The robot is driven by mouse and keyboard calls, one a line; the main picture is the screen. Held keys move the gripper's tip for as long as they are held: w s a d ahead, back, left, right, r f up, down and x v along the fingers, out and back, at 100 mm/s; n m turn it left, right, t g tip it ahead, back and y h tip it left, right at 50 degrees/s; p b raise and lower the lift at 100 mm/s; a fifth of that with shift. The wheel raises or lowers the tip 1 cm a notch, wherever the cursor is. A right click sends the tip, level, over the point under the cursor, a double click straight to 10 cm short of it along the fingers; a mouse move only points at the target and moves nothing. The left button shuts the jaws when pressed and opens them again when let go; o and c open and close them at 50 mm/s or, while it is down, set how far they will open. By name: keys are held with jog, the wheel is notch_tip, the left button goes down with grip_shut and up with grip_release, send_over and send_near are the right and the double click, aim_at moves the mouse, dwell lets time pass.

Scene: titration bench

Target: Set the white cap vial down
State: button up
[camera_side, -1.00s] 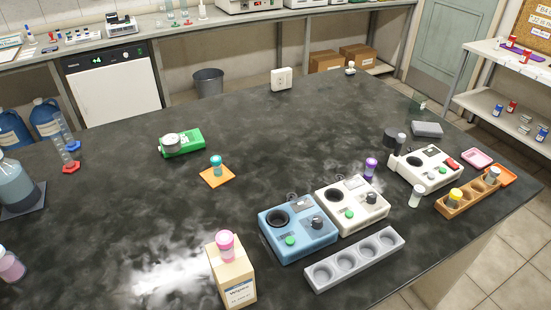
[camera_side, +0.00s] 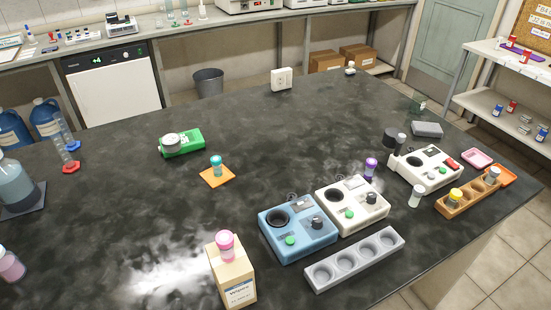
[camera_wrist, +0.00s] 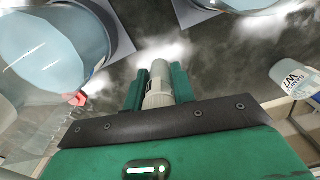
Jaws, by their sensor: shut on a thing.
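My gripper (camera_wrist: 157,70) shows only in the wrist view, with its green fingers shut on a vial with a whitish-grey cap (camera_wrist: 158,92). The cap end points toward the camera, and the rest of the vial is partly hidden by the fingers. I cannot tell whether its far end touches the dark surface beyond. Neither my gripper nor this held vial shows in the side view. There, another pale-capped vial (camera_side: 415,196) stands on the black bench (camera_side: 120,215) beside the right-hand white device (camera_side: 426,168).
In the wrist view, a large round vessel with blue liquid (camera_wrist: 60,50) is close on the left, and a white labelled container (camera_wrist: 296,78) is at right. In the side view, a grey four-well rack (camera_side: 354,260) and a blue device (camera_side: 297,232) stand near the front.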

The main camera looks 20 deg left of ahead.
notch_tip(320, 180, up, 22)
jog(key=shift+r, duration=0.2)
dwell(0.8)
jog(key=w+d+f+m, duration=0.15)
jog(key=w+d, duration=0.35)
jog(key=d, duration=0.6)
jog(key=w+d+m, duration=0.2)
jog(key=w+d, duration=0.3)
jog(key=d, duration=0.6)
jog(key=w+d+f+m, duration=0.1)
jog(key=w+d, duration=0.4)
jog(key=d, duration=0.5)
jog(key=s+d+f+m, duration=0.2)
jog(key=d, duration=1.2)
jog(key=shift+d+f, duration=0.25)
jog(key=shift+d, duration=0.15)
jog(key=shift+s+f, duration=0.1)
jog(key=shift+s, duration=0.05)
jog(key=s+f, duration=0.4)
jog(key=f, duration=0.1)
